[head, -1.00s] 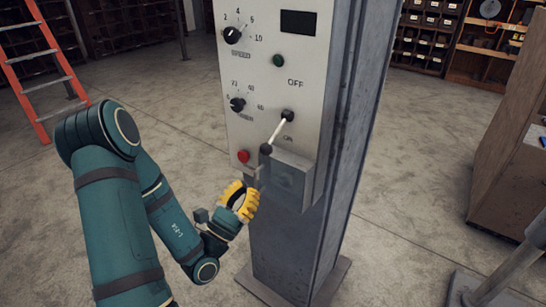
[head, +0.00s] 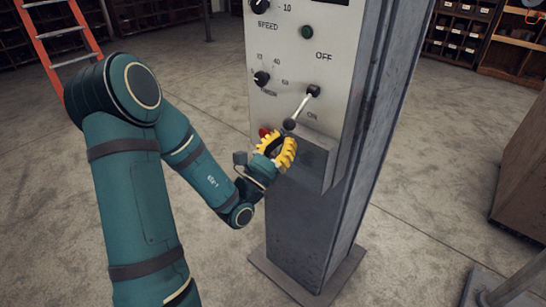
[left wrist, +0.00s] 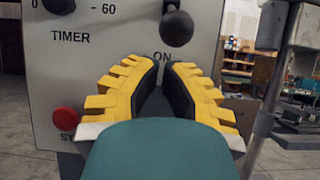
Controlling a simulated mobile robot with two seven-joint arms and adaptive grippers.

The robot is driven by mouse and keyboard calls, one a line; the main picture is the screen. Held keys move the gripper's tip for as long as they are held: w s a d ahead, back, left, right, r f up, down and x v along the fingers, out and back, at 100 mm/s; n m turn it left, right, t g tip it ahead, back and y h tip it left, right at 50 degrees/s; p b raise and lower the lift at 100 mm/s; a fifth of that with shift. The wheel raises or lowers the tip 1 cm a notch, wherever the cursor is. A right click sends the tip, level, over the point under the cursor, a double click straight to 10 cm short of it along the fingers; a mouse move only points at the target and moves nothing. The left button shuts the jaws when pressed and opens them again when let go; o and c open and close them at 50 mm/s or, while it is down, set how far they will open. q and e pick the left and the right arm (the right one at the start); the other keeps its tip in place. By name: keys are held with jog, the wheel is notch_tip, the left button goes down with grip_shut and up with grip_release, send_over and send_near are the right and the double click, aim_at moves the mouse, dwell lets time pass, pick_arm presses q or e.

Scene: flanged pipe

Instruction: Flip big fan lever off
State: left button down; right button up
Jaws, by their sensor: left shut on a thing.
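The big fan lever (head: 302,108) is on the front of a grey control panel (head: 290,60). It has a dark pivot, a pale rod and a dark knob, and it slants down to the left by the ON label, with OFF above. In the left wrist view the knob (left wrist: 177,27) hangs above my fingertips. My left gripper (head: 283,148) has yellow fingers and is just below the knob, close to the panel. Its fingers (left wrist: 160,75) lean together at the tips. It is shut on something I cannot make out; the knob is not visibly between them. My right gripper is not in view.
A red button (head: 265,132) is just left of my left gripper. A grey box (head: 312,155) juts out below the lever. Dials (head: 261,78) and a green button (head: 306,32) are higher up. An orange ladder (head: 58,32) stands at the back left.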

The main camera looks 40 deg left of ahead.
aim_at(300, 109)
pick_arm(q)
jog(key=shift+x, duration=1.45)
jog(key=shift+a, duration=0.1)
